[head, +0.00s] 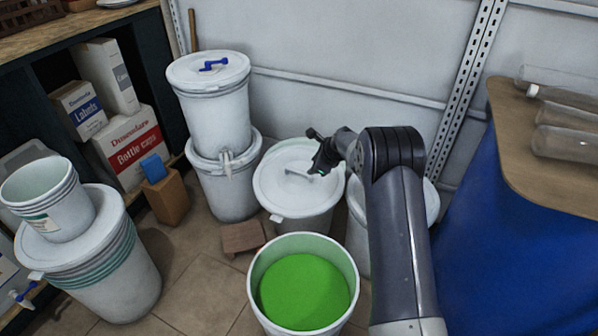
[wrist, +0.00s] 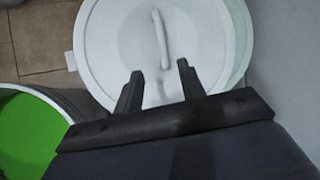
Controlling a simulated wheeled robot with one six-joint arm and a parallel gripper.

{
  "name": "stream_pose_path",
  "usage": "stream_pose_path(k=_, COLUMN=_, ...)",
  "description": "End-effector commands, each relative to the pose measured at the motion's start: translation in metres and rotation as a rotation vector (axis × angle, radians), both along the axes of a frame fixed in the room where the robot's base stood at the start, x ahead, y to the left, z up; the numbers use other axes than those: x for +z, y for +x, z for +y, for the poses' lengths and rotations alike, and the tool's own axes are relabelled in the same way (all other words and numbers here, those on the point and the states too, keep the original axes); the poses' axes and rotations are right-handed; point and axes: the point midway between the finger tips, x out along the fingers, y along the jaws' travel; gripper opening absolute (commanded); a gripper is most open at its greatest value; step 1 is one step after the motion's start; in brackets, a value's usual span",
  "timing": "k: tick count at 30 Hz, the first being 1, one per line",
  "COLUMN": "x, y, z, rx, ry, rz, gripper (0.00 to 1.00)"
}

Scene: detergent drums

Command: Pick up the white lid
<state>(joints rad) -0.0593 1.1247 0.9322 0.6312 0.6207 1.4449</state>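The white lid (head: 285,180) sits on a white drum in the middle of the floor, with a raised bar handle on its top. In the wrist view the lid (wrist: 110,45) fills the upper middle, and its handle (wrist: 161,40) runs nearly upright in the picture. My gripper (wrist: 158,76) is open, its two dark fingers apart with nothing between them. In the wrist view the fingertips appear over the lid, just below the near end of the handle. In the head view my gripper (head: 318,158) is over the lid's right part; the exact height gap is unclear.
An open drum of green content (head: 305,290) stands in front. Stacked drums (head: 212,110) stand behind left, and another drum (head: 432,200) stands right, partly behind my arm. A blue barrel (head: 500,240) with a wooden top is at right. Some tiled floor is bare at left.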

Motion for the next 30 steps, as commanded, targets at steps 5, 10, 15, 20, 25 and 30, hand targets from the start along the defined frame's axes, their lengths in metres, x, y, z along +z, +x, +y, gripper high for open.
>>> stream_pose_path(k=5, x=0.004, y=0.001, z=0.01, rx=-0.045, ry=0.087, rz=0.059, gripper=0.38)
stream_pose_path(k=10, x=-0.019, y=0.012, z=0.021, rx=-0.044, ry=0.087, rz=0.06, gripper=0.38)
stream_pose_path(k=15, x=-0.032, y=0.022, z=0.029, rx=-0.044, ry=0.086, rz=0.057, gripper=0.38)
stream_pose_path(k=20, x=-0.038, y=0.026, z=0.031, rx=-0.043, ry=0.085, rz=0.057, gripper=0.38)
stream_pose_path(k=25, x=-0.053, y=0.036, z=0.035, rx=-0.043, ry=0.085, rz=0.056, gripper=0.38)
stream_pose_path(k=30, x=-0.068, y=0.047, z=0.041, rx=-0.042, ry=0.085, rz=0.056, gripper=0.38)
